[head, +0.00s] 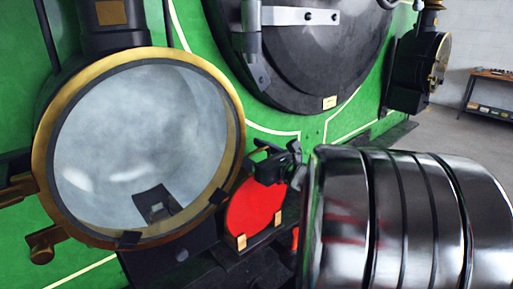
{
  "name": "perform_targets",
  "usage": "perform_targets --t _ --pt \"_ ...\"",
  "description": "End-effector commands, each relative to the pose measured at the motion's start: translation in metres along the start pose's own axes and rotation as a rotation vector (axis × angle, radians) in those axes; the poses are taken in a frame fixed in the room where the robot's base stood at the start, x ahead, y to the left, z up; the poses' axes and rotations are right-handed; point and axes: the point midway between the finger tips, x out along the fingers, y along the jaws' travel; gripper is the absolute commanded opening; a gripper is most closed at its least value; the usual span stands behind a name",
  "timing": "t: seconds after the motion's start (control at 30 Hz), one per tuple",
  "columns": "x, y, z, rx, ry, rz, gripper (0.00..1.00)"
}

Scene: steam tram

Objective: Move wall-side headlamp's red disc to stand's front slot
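A red disc (254,208) stands upright, low beside the near headlamp (140,150), whose round glass has a wide brass rim. Two small brass clips (240,242) show at the disc's lower edge, on a dark stand or ledge (255,262). Which slot it is in cannot be told. My dark gripper (270,172) is at the disc's top edge and overlaps it in the picture. Its fingertips are small and dark, so whether they grip the disc is unclear. A second headlamp (436,62) shows side-on at the far right, near the grey wall; its front face is mostly turned away.
A large shiny ribbed metal cylinder (400,220) fills the lower right and hides what lies behind it. The green tram front (285,122) with a black round door (320,60) rises behind. A workbench (490,82) stands by the far wall, with open floor before it.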

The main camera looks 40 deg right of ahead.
Motion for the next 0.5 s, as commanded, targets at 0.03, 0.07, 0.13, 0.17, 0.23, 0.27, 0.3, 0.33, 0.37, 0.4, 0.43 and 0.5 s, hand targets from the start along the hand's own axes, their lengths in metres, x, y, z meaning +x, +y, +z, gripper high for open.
perform_targets --t 0.03,0.07,0.13,0.17,0.23,0.27,0.3,0.33,0.37,0.4,0.43,0.5 --pt "0.0 0.0 0.0007 -0.001 -0.001 0.0 0.17" --pt "0.0 0.0 0.0007 0.0 -0.001 0.0 0.17" --pt "0.0 0.0 0.0007 0.0 -0.001 0.0 0.17" --pt "0.0 0.0 0.0007 0.0 -0.001 0.0 0.69" --pt "0.0 0.0 0.0006 0.0 -0.001 0.0 0.73" --pt "0.0 0.0 0.0005 0.0 -0.001 0.0 0.76" --pt "0.0 0.0 0.0005 0.0 -0.001 0.0 0.78" --pt "0.0 0.0 0.0004 0.0 -0.001 0.0 0.81" --pt "0.0 0.0 0.0003 0.0 -0.001 0.0 0.83" --pt "0.0 -0.0001 0.0003 0.0 0.0 0.0 0.85" --pt "0.0 -0.0001 0.0002 0.0 0.0 0.0 0.88" --pt "0.0 0.0 0.0001 0.0 0.0 0.0 0.89"
